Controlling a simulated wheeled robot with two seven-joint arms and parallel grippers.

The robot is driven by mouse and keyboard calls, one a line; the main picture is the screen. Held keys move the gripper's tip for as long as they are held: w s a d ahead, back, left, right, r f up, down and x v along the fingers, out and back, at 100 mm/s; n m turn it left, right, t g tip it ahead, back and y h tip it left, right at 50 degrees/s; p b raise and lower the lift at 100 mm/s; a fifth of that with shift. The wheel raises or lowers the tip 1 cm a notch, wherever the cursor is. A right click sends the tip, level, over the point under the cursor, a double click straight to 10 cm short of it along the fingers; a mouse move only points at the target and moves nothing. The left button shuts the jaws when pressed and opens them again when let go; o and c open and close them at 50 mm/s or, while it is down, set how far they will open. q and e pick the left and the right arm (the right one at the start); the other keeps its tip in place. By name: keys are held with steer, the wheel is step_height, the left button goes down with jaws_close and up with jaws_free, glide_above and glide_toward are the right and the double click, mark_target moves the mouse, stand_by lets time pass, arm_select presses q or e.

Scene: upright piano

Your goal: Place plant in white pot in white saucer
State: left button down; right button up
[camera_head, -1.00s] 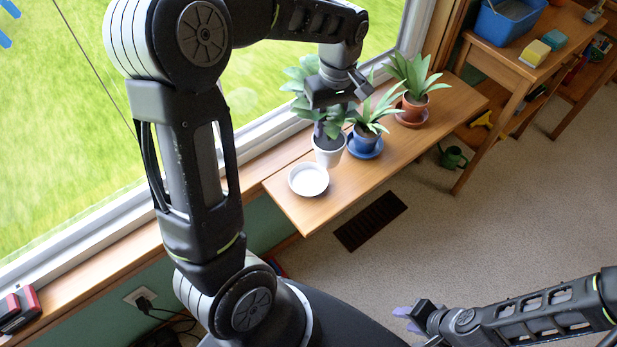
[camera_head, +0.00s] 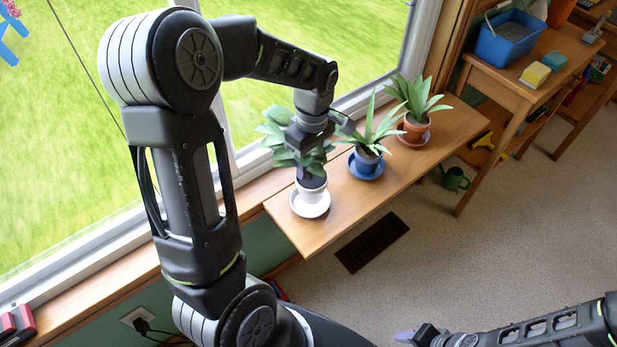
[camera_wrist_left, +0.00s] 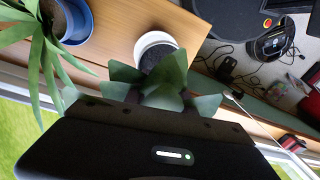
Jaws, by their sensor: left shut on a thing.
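The plant in the white pot (camera_head: 312,192) is upright at the near left end of the wooden shelf, its leaves (camera_head: 274,138) spreading around my gripper. My left gripper (camera_head: 310,172) reaches down from above and is shut on it; leaves partly hide the fingers. The white saucer (camera_head: 309,212) is directly under the pot, its rim showing around the base. I cannot tell whether the pot touches it. In the left wrist view the white pot (camera_wrist_left: 155,40) shows with dark soil behind leaves. My right gripper (camera_head: 418,336) is at the bottom, too small to read.
A plant in a blue pot (camera_head: 366,161) and one in a terracotta pot (camera_head: 414,132) stand on saucers farther along the shelf (camera_head: 352,197). The window is close behind. A bench with a blue bin (camera_head: 508,40) stands at upper right. Open floor lies to the right.

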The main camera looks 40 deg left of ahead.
mark_target(308, 176)
arm_select(q)
steer(key=shift+f, duration=0.3)
steer(key=shift+f, duration=1.9)
steer(key=shift+f+b, duration=0.2)
steer(key=shift+b, duration=0.1)
steer(key=c, duration=1.1)
jaws_free()
steer(key=shift+o, duration=0.2)
steer(key=shift+r, duration=0.1)
